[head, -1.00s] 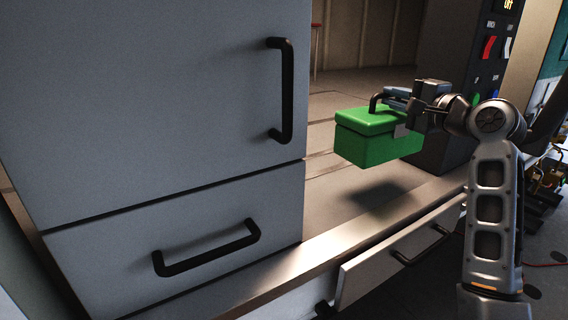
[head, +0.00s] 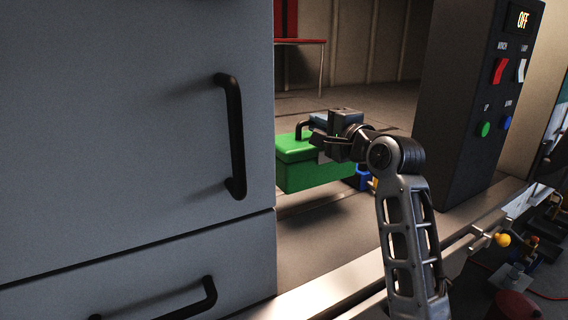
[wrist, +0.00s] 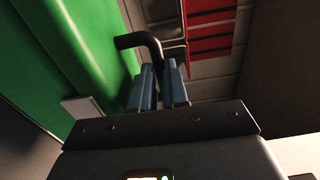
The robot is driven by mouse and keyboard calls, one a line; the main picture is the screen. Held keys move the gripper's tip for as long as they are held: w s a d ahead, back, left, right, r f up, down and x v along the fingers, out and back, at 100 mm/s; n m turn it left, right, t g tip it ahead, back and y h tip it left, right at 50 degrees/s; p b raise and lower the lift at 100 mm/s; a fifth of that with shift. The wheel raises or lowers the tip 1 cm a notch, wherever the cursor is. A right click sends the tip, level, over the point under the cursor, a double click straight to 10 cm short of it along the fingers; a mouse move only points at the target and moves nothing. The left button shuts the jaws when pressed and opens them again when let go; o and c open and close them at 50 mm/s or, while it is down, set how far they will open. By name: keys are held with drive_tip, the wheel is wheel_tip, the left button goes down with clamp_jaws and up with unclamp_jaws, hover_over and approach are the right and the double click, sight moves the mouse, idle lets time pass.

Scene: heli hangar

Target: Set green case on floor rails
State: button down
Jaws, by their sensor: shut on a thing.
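The green case (head: 305,172) hangs in the air in the head view, level, with a dark shadow on the floor below it. Its black handle (head: 303,127) is on top. My gripper (head: 318,124) is shut on that handle and carries the case. In the wrist view the blue fingers of my gripper (wrist: 163,85) close around the black handle (wrist: 140,40), and the green side of the case (wrist: 75,50) fills the left. The floor (head: 320,225) stretches behind and below the case. I cannot clearly make out the rails here.
A grey cabinet (head: 130,120) with black handles stands close on the left. A dark control column (head: 470,110) with switches and an OFF display is at right. A red-topped table (head: 305,55) stands at the back. Tools lie at the lower right.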

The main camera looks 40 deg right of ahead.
sight(287, 136)
drive_tip(key=w+a+f, duration=0.1)
drive_tip(key=w, duration=0.1)
drive_tip(key=w+a+f, duration=0.1)
drive_tip(key=w+f, duration=0.1)
drive_tip(key=w+a+f, duration=0.1)
drive_tip(key=w, duration=0.1)
drive_tip(key=shift+w+a+f+p, duration=0.15)
drive_tip(key=shift+w+a+p, duration=0.1)
drive_tip(key=shift+a+p, duration=0.1)
drive_tip(key=shift+f, duration=2.15)
drive_tip(key=c, duration=1.1)
unclamp_jaws()
drive_tip(key=shift+f, duration=0.15)
drive_tip(key=shift+s, duration=0.1)
drive_tip(key=b+v, duration=0.1)
drive_tip(key=v, duration=1)
drive_tip(key=shift+s+a, duration=0.15)
drive_tip(key=shift+s, duration=0.25)
